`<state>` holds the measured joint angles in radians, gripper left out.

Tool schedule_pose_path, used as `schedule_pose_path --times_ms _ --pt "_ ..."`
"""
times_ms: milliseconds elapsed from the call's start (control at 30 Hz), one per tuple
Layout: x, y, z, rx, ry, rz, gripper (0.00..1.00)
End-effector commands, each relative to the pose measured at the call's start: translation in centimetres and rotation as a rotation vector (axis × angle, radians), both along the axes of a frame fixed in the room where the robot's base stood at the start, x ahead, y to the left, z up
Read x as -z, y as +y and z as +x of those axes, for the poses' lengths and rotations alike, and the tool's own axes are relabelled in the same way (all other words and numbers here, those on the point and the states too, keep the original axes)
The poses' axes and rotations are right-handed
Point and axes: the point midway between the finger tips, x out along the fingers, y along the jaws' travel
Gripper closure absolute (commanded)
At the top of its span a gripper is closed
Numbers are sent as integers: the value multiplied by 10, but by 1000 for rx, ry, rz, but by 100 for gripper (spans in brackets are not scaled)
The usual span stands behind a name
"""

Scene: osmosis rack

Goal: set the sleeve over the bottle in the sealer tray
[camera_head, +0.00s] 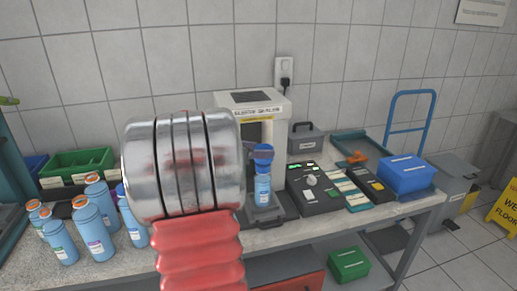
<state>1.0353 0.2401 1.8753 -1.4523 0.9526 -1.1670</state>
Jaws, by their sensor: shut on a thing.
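A blue bottle (263,188) with a white label stands upright in the sealer tray (266,213), in front of the sealer. A dark blue piece, which looks like the sleeve (262,153), is at the bottle's top; I cannot tell whether it sits around the neck or just above it. My arm's large metal wrist and red bellows fill the front middle. They hide most of my gripper (248,149), of which only a dark bit shows at the left of the sleeve, shut on it. The jaw tips are not clear.
Several blue bottles with orange caps (89,218) stand at the left near a green bin (76,168). The white sealer (252,106) is behind the tray. A black control box (314,187) and a blue box (406,174) stand to the right.

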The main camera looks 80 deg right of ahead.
Motion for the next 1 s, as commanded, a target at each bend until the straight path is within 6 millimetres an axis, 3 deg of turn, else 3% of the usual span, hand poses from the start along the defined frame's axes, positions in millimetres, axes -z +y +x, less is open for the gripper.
schedule_pose_path --times_ms 333,1000 --pt "13 0 -1 1 0 0 69" --pt "15 0 0 1 0 0 69"
